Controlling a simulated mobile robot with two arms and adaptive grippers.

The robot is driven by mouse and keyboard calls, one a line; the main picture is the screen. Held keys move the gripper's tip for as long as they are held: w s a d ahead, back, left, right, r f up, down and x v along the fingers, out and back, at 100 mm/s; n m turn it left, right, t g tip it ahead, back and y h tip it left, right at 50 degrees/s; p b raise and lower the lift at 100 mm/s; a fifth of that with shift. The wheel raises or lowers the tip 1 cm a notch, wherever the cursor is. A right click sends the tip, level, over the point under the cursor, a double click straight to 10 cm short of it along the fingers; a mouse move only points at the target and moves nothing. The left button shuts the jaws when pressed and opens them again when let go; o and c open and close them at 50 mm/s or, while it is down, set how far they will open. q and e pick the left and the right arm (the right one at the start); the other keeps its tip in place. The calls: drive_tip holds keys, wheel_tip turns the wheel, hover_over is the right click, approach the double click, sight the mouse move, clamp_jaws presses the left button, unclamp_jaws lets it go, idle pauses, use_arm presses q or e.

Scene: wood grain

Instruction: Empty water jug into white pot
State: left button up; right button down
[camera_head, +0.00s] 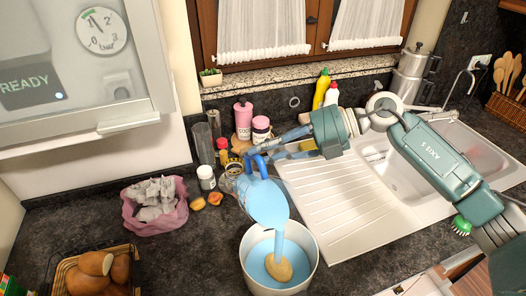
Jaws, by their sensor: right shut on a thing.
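The water jug (268,205) is tilted, with its mouth over the white pot. Its blue handle (258,165) is at the top. Light blue water runs from it in a stream into the white pot (251,282), which stands at the front middle of the counter. Blue water lies in the pot, with a round yellow-brown thing (279,268), perhaps a potato, where the stream lands. My right gripper (266,156) comes in from the right and is shut on the jug at its handle. The exact finger contact is partly hidden. My left gripper is not in view.
A sink with a ribbed drainer (335,205) lies right of the pot. Left are a pink bag (158,225) with crumpled pale stuff and a basket of brown food (100,275). Jars, including a white one (206,178), and fruit pieces (215,198) stand near the jug.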

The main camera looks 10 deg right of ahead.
drive_tip(key=shift+r, duration=0.2)
drive_tip(key=shift+s+f+b, duration=0.25)
drive_tip(key=shift+b, duration=0.55)
drive_tip(key=shift+s+d+t+b, duration=0.15)
drive_tip(key=shift+s+t+b, duration=0.15)
drive_tip(key=shift+b, duration=0.2)
drive_tip(key=shift+s+n+y, duration=0.2)
drive_tip(key=shift+n+y, duration=0.1)
drive_tip(key=shift+n, duration=0.1)
drive_tip(key=shift+r, duration=0.1)
drive_tip(key=shift+s+d+f+b, duration=0.15)
drive_tip(key=shift+f+b, duration=0.15)
drive_tip(key=shift+b, duration=0.55)
drive_tip(key=shift+s+d+f+n+t+b, duration=0.15)
drive_tip(key=shift+s+b, duration=0.1)
drive_tip(key=shift+b, duration=0.3)
drive_tip(key=shift+s+a+f+n+t+b, duration=0.15)
drive_tip(key=shift+s+b, duration=0.1)
drive_tip(key=shift+b, duration=0.25)
drive_tip(key=shift+s+d+r, duration=0.1)
drive_tip(key=shift+s+r, duration=0.1)
drive_tip(key=shift+r, duration=0.05)
